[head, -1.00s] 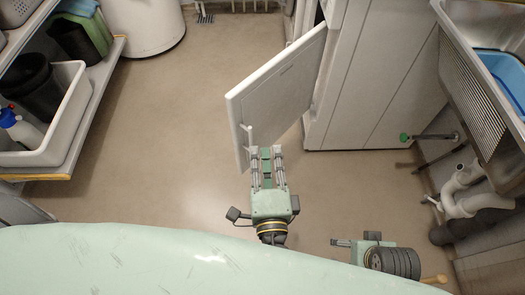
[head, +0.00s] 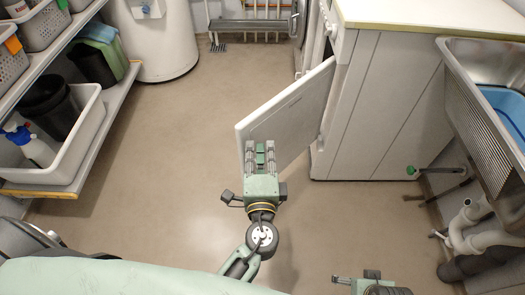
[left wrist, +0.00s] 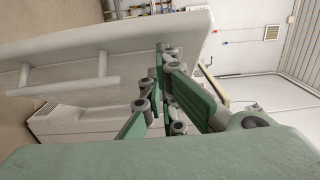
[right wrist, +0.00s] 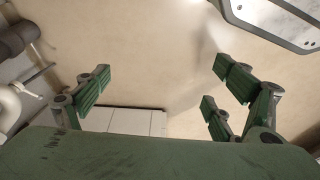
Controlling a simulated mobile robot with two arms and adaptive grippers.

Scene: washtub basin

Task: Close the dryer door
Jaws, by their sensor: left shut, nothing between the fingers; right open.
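The white dryer door (head: 290,108) stands open in the head view, swung out to the left from the white dryer (head: 375,105). My left gripper (head: 260,146) is shut and empty, and its fingers overlap the door's near, outer part in that view. In the left wrist view, the pale door panel (left wrist: 130,62) with a bar handle (left wrist: 62,76) lies close to the shut fingers (left wrist: 165,75). I cannot tell whether they touch it. My right gripper (head: 346,281) is at the bottom edge of the head view; the right wrist view shows its fingers (right wrist: 165,95) open and empty above the floor.
A shelf rack (head: 95,140) with a white bin (head: 90,118) and baskets stands on the left. A metal sink (head: 465,95) with pipes (head: 465,225) is on the right. A white cylindrical tank (head: 160,50) is at the back. The floor left of the door is clear.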

